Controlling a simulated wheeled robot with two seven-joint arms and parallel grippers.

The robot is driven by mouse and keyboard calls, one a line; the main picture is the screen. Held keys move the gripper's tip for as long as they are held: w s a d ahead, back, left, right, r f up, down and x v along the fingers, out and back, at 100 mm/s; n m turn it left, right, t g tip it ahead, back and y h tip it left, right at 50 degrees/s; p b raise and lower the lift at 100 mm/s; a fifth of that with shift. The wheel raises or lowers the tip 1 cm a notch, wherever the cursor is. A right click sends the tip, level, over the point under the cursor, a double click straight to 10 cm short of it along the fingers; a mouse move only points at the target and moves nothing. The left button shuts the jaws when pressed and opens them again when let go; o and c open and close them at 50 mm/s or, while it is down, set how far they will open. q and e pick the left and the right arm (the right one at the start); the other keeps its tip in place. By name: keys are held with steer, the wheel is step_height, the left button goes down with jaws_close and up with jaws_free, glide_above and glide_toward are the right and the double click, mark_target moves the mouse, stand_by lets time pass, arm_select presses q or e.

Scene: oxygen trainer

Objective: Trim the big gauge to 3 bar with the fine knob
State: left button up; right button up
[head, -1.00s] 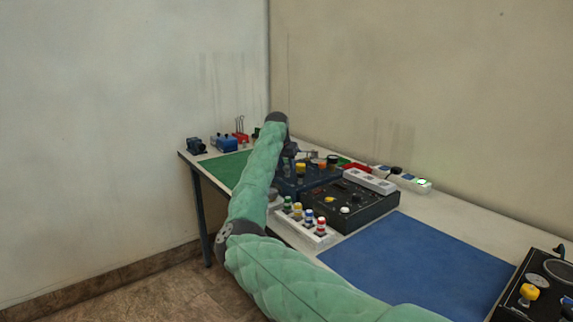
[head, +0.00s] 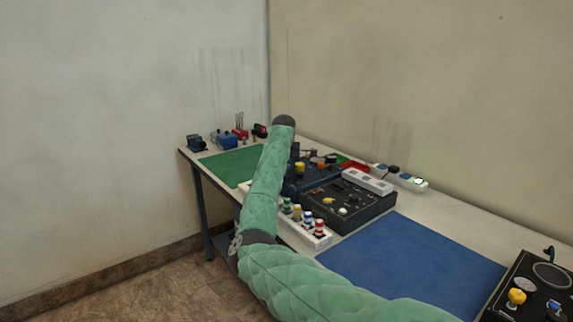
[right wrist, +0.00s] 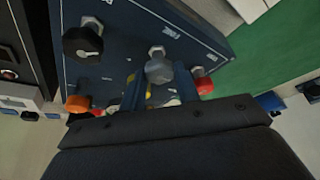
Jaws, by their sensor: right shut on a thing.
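My right arm in its green sleeve reaches over the blue panel (head: 326,181) in the head view, and its gripper is hidden there behind the arm. In the right wrist view my right gripper (right wrist: 160,88) is at the dark blue panel (right wrist: 125,25), its two fingers on either side of a grey knob (right wrist: 158,68), shut on it. A black knob (right wrist: 83,42) with a white mark, an orange knob (right wrist: 78,104) and a red knob (right wrist: 204,86) stand around it. I cannot make out the big gauge or its needle. My left gripper is not in view.
A black console (head: 350,205) and a white rack (head: 318,238) of several coloured-cap bottles stand close to my arm. A blue mat (head: 420,265) is clear. A green mat (head: 225,165) lies at the far left, with another black gauge panel (head: 525,300) at the lower right.

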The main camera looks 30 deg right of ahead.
steer(key=o, duration=1)
steer(key=shift+c, duration=0.2)
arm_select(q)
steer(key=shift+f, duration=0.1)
arm_select(e)
steer(key=shift+r, duration=0.1)
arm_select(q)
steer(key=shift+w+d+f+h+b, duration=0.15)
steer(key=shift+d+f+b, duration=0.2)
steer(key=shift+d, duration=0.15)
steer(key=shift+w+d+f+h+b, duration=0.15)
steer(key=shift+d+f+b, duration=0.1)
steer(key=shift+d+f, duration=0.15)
arm_select(e)
steer(key=v, duration=0.7)
steer(key=shift+a+r, duration=0.15)
steer(key=shift+r, duration=0.15)
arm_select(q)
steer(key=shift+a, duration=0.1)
arm_select(e)
steer(key=shift+s, duration=0.1)
